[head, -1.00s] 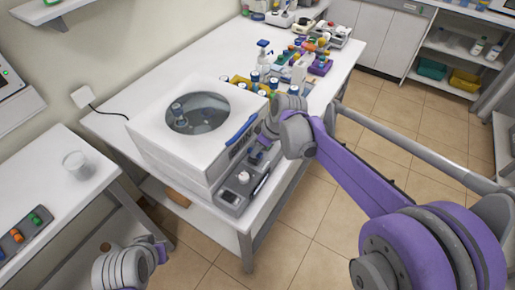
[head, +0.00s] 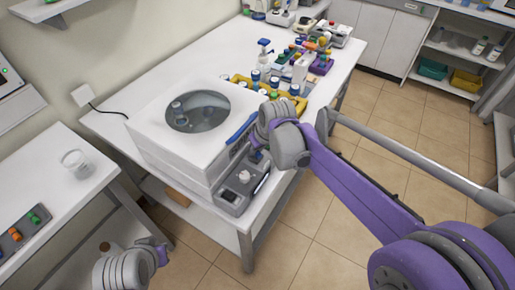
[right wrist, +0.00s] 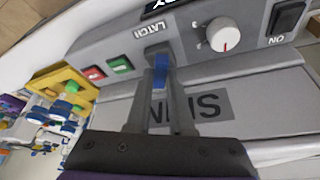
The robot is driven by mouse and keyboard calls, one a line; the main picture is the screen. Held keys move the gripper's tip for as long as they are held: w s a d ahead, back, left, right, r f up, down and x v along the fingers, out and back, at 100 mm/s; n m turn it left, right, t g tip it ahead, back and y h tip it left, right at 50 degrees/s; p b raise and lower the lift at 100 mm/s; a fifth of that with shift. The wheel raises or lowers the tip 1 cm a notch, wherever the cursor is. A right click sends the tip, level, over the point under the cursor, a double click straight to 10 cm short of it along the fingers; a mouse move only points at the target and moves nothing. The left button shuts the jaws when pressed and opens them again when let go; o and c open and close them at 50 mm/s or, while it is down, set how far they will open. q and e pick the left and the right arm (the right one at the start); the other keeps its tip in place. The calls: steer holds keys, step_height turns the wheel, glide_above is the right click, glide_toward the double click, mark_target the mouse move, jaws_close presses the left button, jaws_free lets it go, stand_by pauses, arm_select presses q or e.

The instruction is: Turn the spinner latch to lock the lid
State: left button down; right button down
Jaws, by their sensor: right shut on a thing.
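The white spinner (head: 185,150) stands on the table with its lid (head: 195,112) down and a round window in it. The grey control panel (head: 238,190) is on its front. In the right wrist view the blue latch (right wrist: 160,72) lies below the LATCH label, between the fingers of my right gripper (right wrist: 156,98). The right gripper is shut on the latch. In the head view my right wrist hides the latch. My left arm's end shows low at the left in the head view, but its fingers cannot be made out.
A white knob (right wrist: 222,38), an ON switch (right wrist: 288,18), and green (right wrist: 121,65) and red buttons sit close to the latch. A yellow rack (head: 272,88) with bottles stands behind my right wrist. The floor in front is clear.

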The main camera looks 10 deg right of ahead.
steer(key=shift+a+m+h, duration=0.2)
steer(key=shift+m+h, duration=0.5)
steer(key=shift+m, duration=1.1)
steer(key=c, duration=0.8)
jaws_free()
steer(key=shift+r, duration=0.1)
steer(key=v, duration=1)
steer(key=shift+s+r, duration=0.25)
